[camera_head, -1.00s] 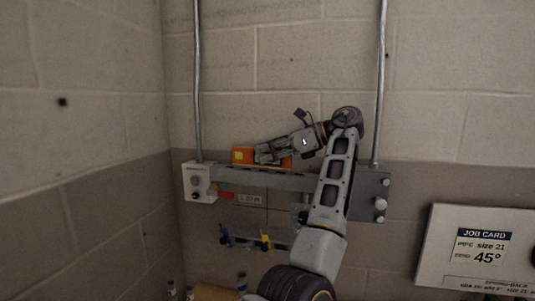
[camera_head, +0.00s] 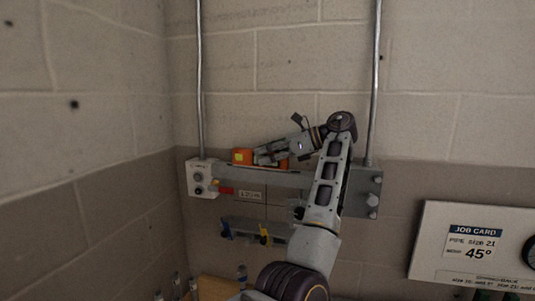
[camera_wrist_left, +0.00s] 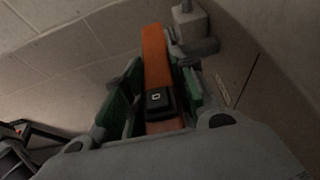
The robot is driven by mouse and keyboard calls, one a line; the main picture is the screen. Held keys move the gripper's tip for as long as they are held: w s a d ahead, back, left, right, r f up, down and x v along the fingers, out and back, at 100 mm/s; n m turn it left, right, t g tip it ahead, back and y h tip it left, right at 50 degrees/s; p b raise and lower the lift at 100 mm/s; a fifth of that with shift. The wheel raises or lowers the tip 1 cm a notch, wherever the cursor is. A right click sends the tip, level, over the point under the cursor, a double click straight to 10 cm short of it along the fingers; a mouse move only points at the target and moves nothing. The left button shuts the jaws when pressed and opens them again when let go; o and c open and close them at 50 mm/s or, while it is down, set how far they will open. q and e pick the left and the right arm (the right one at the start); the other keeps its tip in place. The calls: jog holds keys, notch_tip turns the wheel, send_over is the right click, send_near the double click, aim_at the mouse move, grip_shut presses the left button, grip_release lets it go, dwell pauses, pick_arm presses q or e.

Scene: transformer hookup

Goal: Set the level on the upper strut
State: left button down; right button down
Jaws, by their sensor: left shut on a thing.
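The orange level (camera_head: 243,156) lies along the top of the grey upper strut (camera_head: 262,179), near its left half, in the head view. I cannot tell whether its whole underside touches the strut. My left gripper (camera_head: 262,157) is shut on the level from the right and hides its middle. In the left wrist view the level (camera_wrist_left: 155,58) runs lengthwise between the green-padded fingers of the left gripper (camera_wrist_left: 155,100), with a dark block on its near part. My right gripper is not in view.
A light box (camera_head: 200,178) is at the strut's left end and a grey plate (camera_head: 363,190) at its right. A lower strut (camera_head: 275,230) carries blue and yellow clamps. Two vertical conduits (camera_head: 199,80) run up the wall. A job card (camera_head: 474,245) is at right.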

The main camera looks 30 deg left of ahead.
pick_arm(q)
jog(key=shift+w+a, duration=0.1)
jog(key=c, duration=1.1)
grip_release()
jog(key=shift+r, duration=4.95)
jog(key=shift+f, duration=0.1)
